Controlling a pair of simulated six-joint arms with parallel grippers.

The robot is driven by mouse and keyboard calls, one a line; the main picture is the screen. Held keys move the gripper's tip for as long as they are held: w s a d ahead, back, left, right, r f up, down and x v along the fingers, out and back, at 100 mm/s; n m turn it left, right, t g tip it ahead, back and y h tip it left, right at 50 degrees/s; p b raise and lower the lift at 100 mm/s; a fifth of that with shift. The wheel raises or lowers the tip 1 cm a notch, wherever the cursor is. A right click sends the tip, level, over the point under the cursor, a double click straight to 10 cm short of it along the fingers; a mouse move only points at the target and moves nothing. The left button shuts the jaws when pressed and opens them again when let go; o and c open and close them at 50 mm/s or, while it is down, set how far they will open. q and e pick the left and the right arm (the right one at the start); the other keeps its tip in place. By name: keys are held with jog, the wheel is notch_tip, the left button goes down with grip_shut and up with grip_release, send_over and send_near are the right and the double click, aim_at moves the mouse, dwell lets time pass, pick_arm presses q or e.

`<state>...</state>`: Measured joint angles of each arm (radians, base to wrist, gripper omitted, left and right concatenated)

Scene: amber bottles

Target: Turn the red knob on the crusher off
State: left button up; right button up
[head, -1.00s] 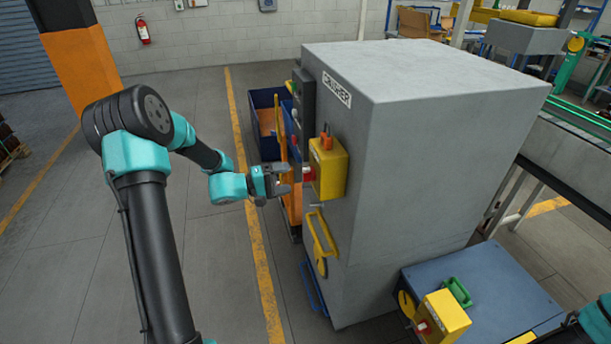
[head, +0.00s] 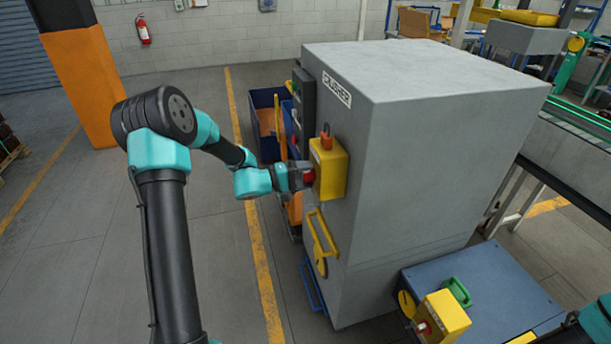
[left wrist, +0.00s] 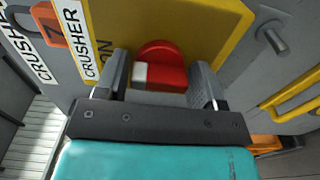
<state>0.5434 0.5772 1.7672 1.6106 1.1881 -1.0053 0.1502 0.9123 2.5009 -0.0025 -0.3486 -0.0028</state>
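The red knob (head: 309,177) sits on the front of a yellow switch box (head: 332,168) on the grey crusher (head: 430,170). In the left wrist view the knob (left wrist: 165,65) shows a white mark on its left side. The yellow box face (left wrist: 205,25) there carries a CRUSHER label and the letters ON. My left gripper (left wrist: 162,85) is open, with one finger on each side of the knob. Whether the fingers touch it I cannot tell. In the head view this gripper (head: 299,176) partly covers the knob. My right gripper is out of view.
A second yellow box (head: 443,315) with a red knob and a green padlock (head: 457,291) sits on a low blue unit at lower right. A yellow handle (head: 322,235) sticks out below the crusher's switch box.

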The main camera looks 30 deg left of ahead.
pick_arm(q)
jog(key=c, duration=0.6)
jog(key=shift+n, duration=0.3)
jog(key=n, duration=0.8)
jog(key=shift+n, duration=0.3)
jog(key=n, duration=0.4)
jog(key=shift+n, duration=0.3)
jog(key=n, duration=0.4)
